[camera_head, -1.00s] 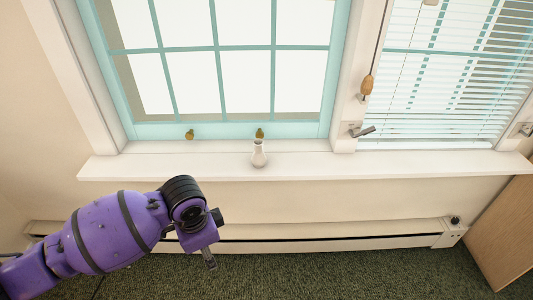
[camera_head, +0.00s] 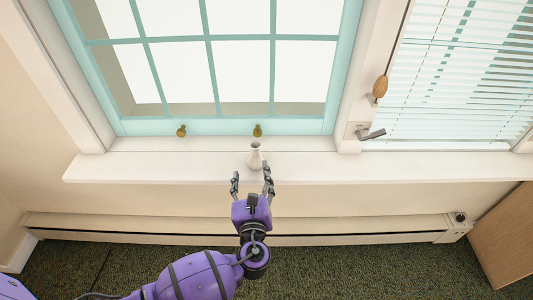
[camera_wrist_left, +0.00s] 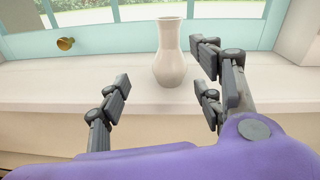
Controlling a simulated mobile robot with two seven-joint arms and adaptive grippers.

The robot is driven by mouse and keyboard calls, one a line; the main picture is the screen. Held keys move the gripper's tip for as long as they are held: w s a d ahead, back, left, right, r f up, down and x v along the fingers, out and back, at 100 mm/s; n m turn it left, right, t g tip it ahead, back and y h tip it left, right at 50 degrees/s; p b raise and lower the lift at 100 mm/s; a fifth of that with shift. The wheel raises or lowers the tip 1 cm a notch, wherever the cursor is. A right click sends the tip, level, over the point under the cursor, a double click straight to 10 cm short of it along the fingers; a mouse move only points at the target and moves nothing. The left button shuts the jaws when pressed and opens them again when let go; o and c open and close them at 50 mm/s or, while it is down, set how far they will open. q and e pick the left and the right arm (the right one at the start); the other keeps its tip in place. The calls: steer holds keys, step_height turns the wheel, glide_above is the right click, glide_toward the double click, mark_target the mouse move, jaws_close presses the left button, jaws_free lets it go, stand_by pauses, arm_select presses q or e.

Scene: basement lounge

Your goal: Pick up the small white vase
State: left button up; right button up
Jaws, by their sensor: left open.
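The small white vase (camera_head: 255,157) stands upright on the white window sill (camera_head: 330,168), below the teal-framed window. It also shows in the left wrist view (camera_wrist_left: 170,53), past the fingers and between them, nearer the right-hand ones. My left gripper (camera_head: 252,182) is open and empty, with its fingers pointing at the vase from the front edge of the sill. In the left wrist view the open fingers (camera_wrist_left: 160,98) sit in front of the vase. The right fingertip overlaps the vase closely in the head view; I cannot tell whether it touches. My right gripper is not in view.
Brass window knobs (camera_head: 257,130) sit on the frame behind the vase. A metal window crank (camera_head: 371,133) sticks out to the right. A baseboard heater (camera_head: 330,230) runs along the wall below. A wooden panel (camera_head: 506,235) stands at the lower right. The sill beside the vase is clear.

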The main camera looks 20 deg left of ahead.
mark_target(253, 158)
arm_select(q)
steer(key=shift+w+d+r+m, duration=0.2)
steer(key=shift+r+m, duration=0.2)
steer(key=shift+r, duration=0.05)
steer(key=shift+w+r+t, duration=0.15)
steer(key=shift+w+t, duration=0.1)
steer(key=shift+t, duration=0.15)
steer(key=x, duration=0.7)
steer(key=shift+w, duration=0.1)
steer(key=c, duration=1.4)
steer(key=shift+c, duration=0.2)
